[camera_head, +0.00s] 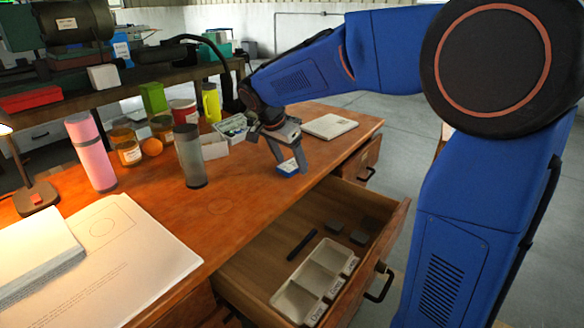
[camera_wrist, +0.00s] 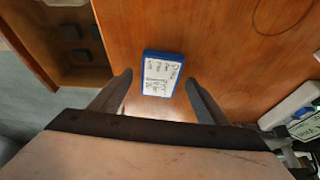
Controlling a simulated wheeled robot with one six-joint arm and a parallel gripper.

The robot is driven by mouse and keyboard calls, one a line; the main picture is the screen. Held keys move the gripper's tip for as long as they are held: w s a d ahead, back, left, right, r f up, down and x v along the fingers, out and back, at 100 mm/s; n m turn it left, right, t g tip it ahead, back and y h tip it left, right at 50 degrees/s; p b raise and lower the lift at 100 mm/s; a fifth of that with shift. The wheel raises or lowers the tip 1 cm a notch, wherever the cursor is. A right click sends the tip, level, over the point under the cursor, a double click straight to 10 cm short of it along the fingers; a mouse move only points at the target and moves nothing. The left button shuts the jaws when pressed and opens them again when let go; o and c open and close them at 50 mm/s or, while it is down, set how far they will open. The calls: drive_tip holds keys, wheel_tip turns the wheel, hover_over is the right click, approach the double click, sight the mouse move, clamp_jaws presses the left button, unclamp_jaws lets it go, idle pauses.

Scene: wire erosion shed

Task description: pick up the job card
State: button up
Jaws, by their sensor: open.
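The job card (camera_wrist: 163,75) is a small white card with handwriting and a blue edge. It lies on the wooden desk near the open drawer. In the head view the card (camera_head: 288,168) shows partly, behind and below my fingers. My gripper (camera_head: 287,158) is open and points down over it. In the wrist view my gripper (camera_wrist: 158,82) has one finger on each side of the card, with gaps to both. Nothing is held. I cannot tell how far the fingertips are above the desk.
The open drawer (camera_head: 250,266) holds a labelled tray (camera_head: 298,301) and several dark pieces. A grey cylinder (camera_head: 190,157), a pink cylinder (camera_head: 91,152), jars and an orange (camera_head: 152,147) stand left.

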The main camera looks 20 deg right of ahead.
drive_tip(key=c, duration=1.1)
drive_tip(key=shift+c, duration=0.2)
